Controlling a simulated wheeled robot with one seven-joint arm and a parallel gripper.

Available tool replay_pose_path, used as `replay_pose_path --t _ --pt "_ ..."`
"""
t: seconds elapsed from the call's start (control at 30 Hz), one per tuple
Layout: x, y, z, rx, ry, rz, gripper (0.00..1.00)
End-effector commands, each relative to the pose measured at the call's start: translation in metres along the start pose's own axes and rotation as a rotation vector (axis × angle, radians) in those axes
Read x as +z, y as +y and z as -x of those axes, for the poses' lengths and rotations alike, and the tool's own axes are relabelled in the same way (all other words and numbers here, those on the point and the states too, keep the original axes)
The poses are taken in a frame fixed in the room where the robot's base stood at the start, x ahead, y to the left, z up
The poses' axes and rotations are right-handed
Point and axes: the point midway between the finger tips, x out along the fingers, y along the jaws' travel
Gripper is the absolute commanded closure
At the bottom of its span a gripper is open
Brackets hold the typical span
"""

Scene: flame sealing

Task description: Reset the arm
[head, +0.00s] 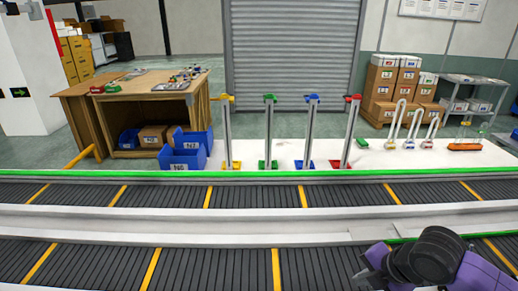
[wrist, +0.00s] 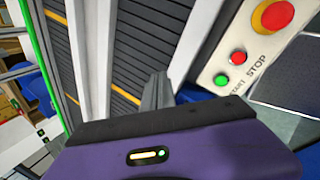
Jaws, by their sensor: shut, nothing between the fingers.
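My gripper (wrist: 156,92) shows in the wrist view as dark grey fingers, shut and empty, in front of the purple wrist housing. It points over the conveyor, beside a white control panel (wrist: 215,75) with a red stop button, a smaller red button and a green button. In the head view, purple and black parts of my arm show at the lower right, over the near conveyor belt (head: 200,265). The fingers cannot be made out there.
Two conveyor belts cross the head view, with a green rail (head: 250,174) behind them. Beyond stand a wooden workbench (head: 150,110), blue bins (head: 185,152), several coloured posts (head: 312,130) on a white surface, and stacked boxes (head: 380,85). The visible belts are empty.

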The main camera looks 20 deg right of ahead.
Motion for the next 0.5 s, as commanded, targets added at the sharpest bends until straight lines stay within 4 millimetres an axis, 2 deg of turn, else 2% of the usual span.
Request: replay_pose_path --t 0.03,0.1,0.17,0.2,0.3,0.4,0.5 --pt "-0.009 0.036 0.006 0.119 0.013 -0.077 1.0" --pt "-0.019 0.082 0.018 0.273 0.039 -0.179 1.0" --pt "-0.03 0.12 0.033 0.402 0.076 -0.264 1.0" --pt "-0.037 0.144 0.045 0.488 0.107 -0.324 1.0" --pt "-0.055 0.199 0.082 0.702 0.21 -0.478 1.0" --pt "-0.07 0.241 0.125 0.905 0.341 -0.644 1.0" --pt "-0.078 0.263 0.163 1.069 0.472 -0.802 1.0"
